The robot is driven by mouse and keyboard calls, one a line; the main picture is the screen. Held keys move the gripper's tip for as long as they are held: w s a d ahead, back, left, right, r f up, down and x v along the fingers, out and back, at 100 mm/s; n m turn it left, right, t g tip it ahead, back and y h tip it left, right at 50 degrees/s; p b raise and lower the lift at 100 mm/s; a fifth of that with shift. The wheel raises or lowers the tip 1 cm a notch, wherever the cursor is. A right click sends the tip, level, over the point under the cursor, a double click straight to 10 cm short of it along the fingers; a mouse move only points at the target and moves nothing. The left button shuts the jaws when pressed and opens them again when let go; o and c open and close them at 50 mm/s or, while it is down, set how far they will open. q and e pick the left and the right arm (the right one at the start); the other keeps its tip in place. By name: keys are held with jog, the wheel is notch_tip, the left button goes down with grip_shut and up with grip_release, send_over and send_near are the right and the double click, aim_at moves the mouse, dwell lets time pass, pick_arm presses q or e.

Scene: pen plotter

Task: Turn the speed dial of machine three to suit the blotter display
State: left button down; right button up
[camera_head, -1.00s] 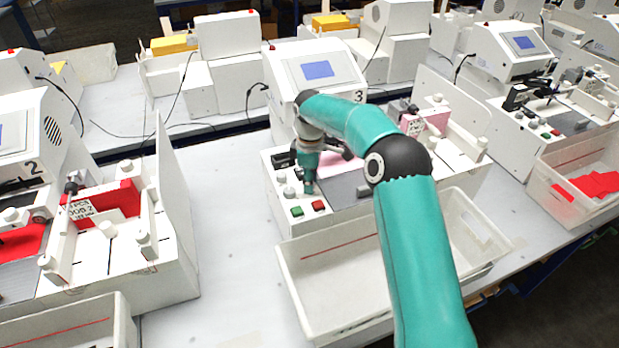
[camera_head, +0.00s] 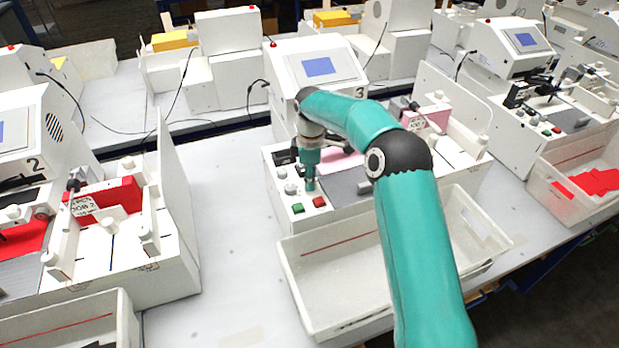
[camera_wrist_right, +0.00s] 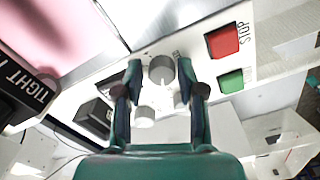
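Machine three (camera_head: 285,88) stands mid-picture in the head view, marked "3", with a blue display screen (camera_head: 318,66) whose content is too small to read. My right gripper (camera_head: 310,186) points down at its front control panel. In the right wrist view the gripper (camera_wrist_right: 159,64) is open, with a pale round dial (camera_wrist_right: 161,71) between its fingertips and gaps seen on both sides. I cannot tell how deep the fingers reach around it. A second pale knob (camera_wrist_right: 144,115) sits nearer the palm. The dial labels are not readable. My left gripper is not in view.
A red stop button (camera_wrist_right: 224,41) and a green button (camera_wrist_right: 231,80) sit beside the dial. A white bin (camera_head: 300,275) stands in front of machine three. Machine two (camera_head: 30,165) is at left, with clear table (camera_head: 225,200) between. A black block marked "TIGHT" (camera_wrist_right: 25,90) is nearby.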

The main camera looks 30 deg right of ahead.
notch_tip(320, 180, up, 12)
dwell(0.6)
jog(key=shift+f, duration=0.1)
dwell(0.4)
